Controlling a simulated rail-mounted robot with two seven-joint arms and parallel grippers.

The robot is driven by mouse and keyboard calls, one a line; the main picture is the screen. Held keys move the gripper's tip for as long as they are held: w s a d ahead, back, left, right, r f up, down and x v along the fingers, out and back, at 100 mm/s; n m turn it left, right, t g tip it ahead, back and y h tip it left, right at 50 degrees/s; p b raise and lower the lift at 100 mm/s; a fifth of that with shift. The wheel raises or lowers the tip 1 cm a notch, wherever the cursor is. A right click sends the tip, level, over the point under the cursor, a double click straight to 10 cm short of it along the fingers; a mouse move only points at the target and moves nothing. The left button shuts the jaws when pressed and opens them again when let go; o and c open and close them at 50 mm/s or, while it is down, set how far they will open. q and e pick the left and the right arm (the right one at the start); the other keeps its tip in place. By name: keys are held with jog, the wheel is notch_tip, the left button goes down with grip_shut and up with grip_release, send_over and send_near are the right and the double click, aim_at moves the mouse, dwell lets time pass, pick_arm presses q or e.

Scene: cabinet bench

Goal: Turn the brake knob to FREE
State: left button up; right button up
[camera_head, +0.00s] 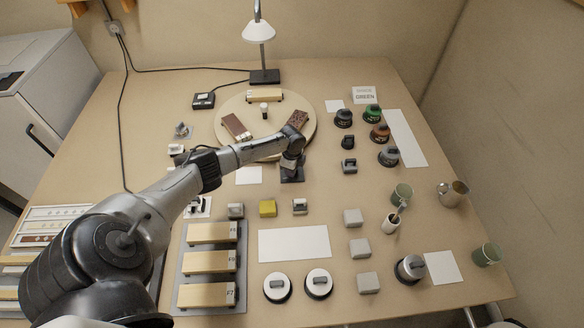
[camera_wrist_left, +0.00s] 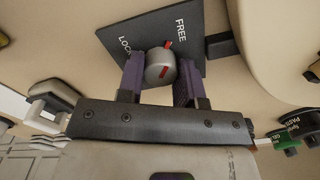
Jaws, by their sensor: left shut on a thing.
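The brake knob (camera_wrist_left: 160,67) is a grey round knob with red marks, on a dark plate (camera_wrist_left: 204,22) lettered FREE and LOCK. My left gripper (camera_wrist_left: 160,80) is shut on the knob, one finger on each side. One red mark lies on the knob face; another red piece shows at its upper edge, between the two words and nearer FREE. In the head view the plate (camera_head: 292,179) lies just in front of the round turntable, with my left gripper (camera_head: 291,167) over it and hiding the knob. My right gripper is not in view.
The turntable (camera_head: 229,104) behind the plate carries several blocks. A lamp (camera_head: 264,76) is at the back. A white sheet (camera_head: 293,244) lies clear at the front.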

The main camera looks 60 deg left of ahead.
pick_arm(q)
jog(key=shift+m, duration=0.8)
jog(key=o, duration=0.9)
jog(key=shift+r, duration=0.1)
jog(key=shift+r, duration=0.35)
notch_tip(320, 180, up, 13)
jog(key=p, duration=0.3)
jog(key=shift+s+d, duration=0.1)
jog(key=shift+s, duration=0.05)
